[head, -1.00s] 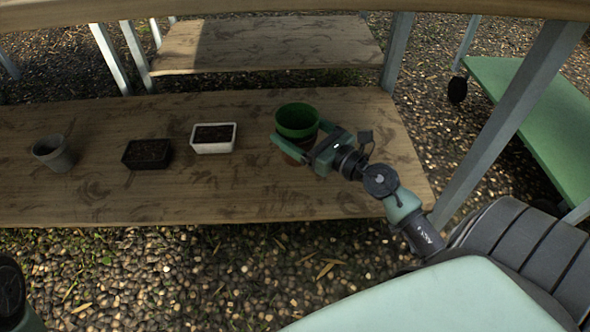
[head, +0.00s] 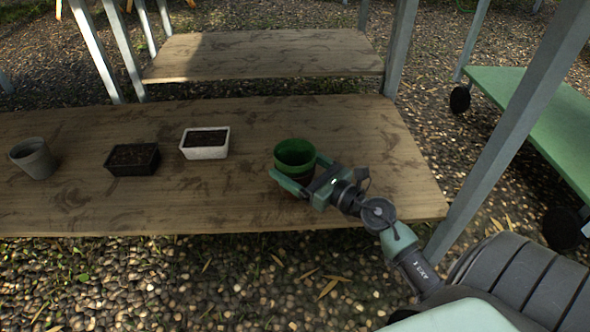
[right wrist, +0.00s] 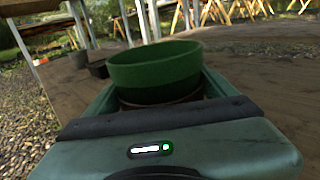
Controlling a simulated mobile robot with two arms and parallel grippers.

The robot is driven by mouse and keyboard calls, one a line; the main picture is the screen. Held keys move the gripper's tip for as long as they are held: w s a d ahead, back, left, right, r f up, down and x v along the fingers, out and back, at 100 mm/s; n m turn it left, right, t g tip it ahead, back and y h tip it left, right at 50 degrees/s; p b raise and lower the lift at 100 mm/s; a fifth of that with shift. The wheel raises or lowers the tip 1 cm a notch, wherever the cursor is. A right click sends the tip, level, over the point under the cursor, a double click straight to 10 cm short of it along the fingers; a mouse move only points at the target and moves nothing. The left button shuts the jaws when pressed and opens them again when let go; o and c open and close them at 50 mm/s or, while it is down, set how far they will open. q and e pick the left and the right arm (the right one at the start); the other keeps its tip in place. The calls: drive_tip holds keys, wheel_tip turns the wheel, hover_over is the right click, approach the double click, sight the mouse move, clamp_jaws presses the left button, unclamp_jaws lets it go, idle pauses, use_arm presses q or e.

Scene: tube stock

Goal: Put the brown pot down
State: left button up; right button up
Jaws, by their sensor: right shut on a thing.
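My right gripper (head: 297,166) is shut on the brown pot, with a finger on each side of it. The brown pot shows in the right wrist view as a thin brown band (right wrist: 165,102) between the fingers; in the head view it is mostly hidden. A dark green pot (head: 295,153) sits upright in the brown pot's mouth and also shows in the right wrist view (right wrist: 155,72). Both are over the right part of the wooden shelf (head: 370,135). I cannot tell whether the brown pot's base touches the wood. My left gripper is out of view.
A white planter (head: 204,153) and a black planter (head: 131,172), both with soil, stand to the left, with a grey pot (head: 33,158) beyond them. A metal post (head: 490,150) stands to the right, near a green cart (head: 540,125). Wood around the held pots is clear.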

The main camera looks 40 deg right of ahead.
drive_tip(key=shift+f, duration=0.15)
drive_tip(key=o, duration=1.2)
drive_tip(key=shift+r, duration=0.2)
drive_tip(key=p+v, duration=0.1)
drive_tip(key=v, duration=1)
drive_tip(key=shift+s+d+p, duration=0.15)
drive_tip(key=shift+s+p, duration=0.15)
drive_tip(key=shift+s, duration=0.2)
